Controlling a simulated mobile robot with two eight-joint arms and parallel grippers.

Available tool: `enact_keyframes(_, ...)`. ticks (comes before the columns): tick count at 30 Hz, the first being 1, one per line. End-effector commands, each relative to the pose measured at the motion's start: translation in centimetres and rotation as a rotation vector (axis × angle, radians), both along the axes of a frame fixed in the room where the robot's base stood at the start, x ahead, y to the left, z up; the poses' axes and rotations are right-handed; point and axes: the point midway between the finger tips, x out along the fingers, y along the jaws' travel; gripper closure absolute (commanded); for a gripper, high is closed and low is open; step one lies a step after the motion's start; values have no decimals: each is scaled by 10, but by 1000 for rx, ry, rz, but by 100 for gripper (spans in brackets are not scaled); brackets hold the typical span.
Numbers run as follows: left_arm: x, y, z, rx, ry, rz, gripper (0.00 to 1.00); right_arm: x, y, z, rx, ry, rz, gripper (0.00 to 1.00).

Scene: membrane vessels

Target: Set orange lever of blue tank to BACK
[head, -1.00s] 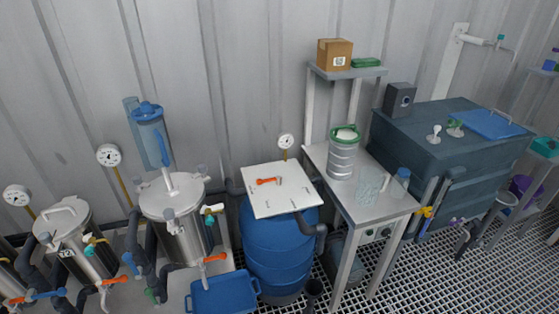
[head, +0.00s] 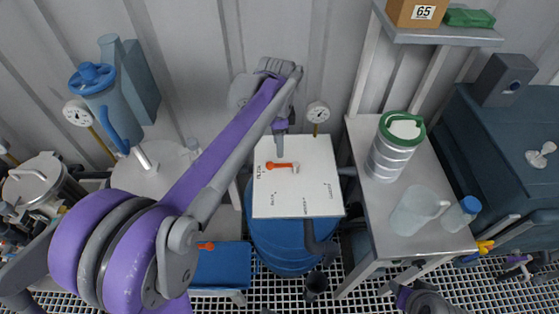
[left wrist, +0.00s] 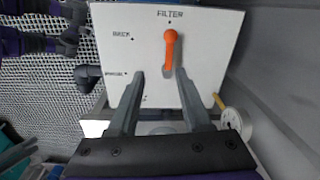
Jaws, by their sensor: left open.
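The blue tank (head: 285,245) has a white square panel (head: 310,195) on top. An orange lever (head: 283,165) on the panel points left in the head view. In the left wrist view the orange lever (left wrist: 171,48) points up at the word FILTER; the BACK mark is to its left. My left gripper (head: 281,150) hangs over the panel by the lever. In the left wrist view my left gripper (left wrist: 160,75) is open, its fingertips on either side of the lever's pivot end. My right gripper (head: 402,282) shows partly at the bottom; its jaws are unclear.
A dial gauge (head: 318,112) stands behind the panel. A metal table (head: 405,230) with a green-rimmed canister (head: 392,150) and clear vessels stands on the right. A steel tank (head: 150,175) and a blue tray (head: 222,268) are on the left.

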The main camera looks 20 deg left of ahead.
Motion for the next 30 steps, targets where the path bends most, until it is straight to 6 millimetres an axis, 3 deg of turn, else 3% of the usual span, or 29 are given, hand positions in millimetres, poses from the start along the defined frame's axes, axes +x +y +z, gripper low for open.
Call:
enact_keyframes(4, 20, 8, -6, -2, 43, -101, 51, -1, 0, -2, 0, 1, 0, 50)
enact_keyframes(11, 26, 10, -21, -3, 58, -141, 51, -1, 0, -3, 0, 2, 0, 50)
enact_keyframes(21, 26, 10, -84, -3, 57, -139, 51, -2, 0, -8, 0, 4, 0, 50)
enact_keyframes(30, 25, 10, -114, -2, 56, -138, 51, -3, 0, -9, 0, 5, 0, 50)
